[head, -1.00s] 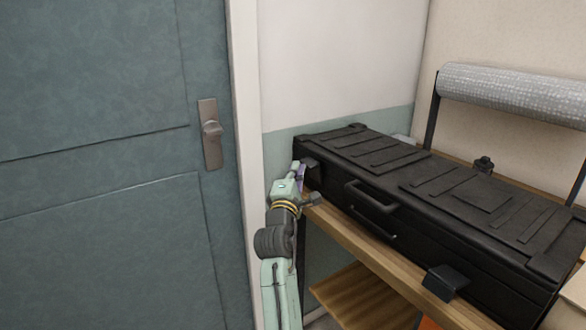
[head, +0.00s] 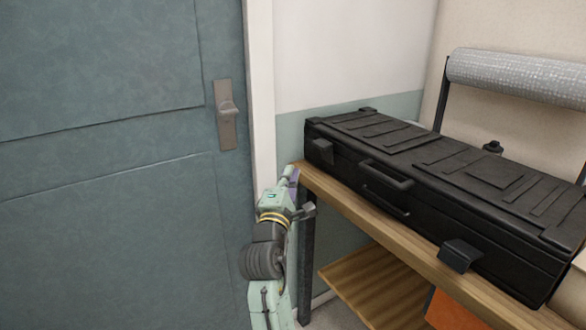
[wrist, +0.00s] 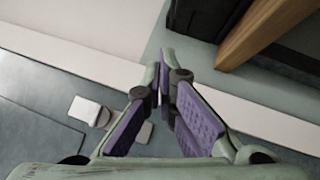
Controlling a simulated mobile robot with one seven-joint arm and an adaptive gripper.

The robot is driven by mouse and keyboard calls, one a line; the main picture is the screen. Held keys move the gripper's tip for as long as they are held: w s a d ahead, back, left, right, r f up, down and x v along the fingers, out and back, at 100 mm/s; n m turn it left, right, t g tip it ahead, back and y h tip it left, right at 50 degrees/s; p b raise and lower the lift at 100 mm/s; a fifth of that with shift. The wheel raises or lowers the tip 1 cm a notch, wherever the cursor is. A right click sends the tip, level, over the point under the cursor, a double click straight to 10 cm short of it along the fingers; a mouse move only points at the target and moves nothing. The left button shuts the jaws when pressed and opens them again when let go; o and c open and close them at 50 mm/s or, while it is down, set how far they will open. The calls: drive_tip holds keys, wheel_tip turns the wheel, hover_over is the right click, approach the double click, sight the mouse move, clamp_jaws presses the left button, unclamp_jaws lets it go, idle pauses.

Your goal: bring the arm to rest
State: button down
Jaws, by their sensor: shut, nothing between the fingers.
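My gripper (wrist: 160,88) shows in the wrist view with its two purple-padded fingers together at the tips and nothing between them. In the head view my pale green arm rises from the bottom. My gripper (head: 291,176) is at its upper end, mostly hidden behind the wrist, beside the left front corner of the wooden bench and apart from the black case.
A black case (head: 440,170) lies closed on the wooden bench (head: 400,238). A blue-grey door (head: 110,200) with a metal handle (head: 226,112) stands at left. A grey roll (head: 520,75) is mounted behind the case. An orange thing (head: 450,310) sits below the bench.

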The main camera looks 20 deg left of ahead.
drive_tip(key=shift+v, duration=0.8)
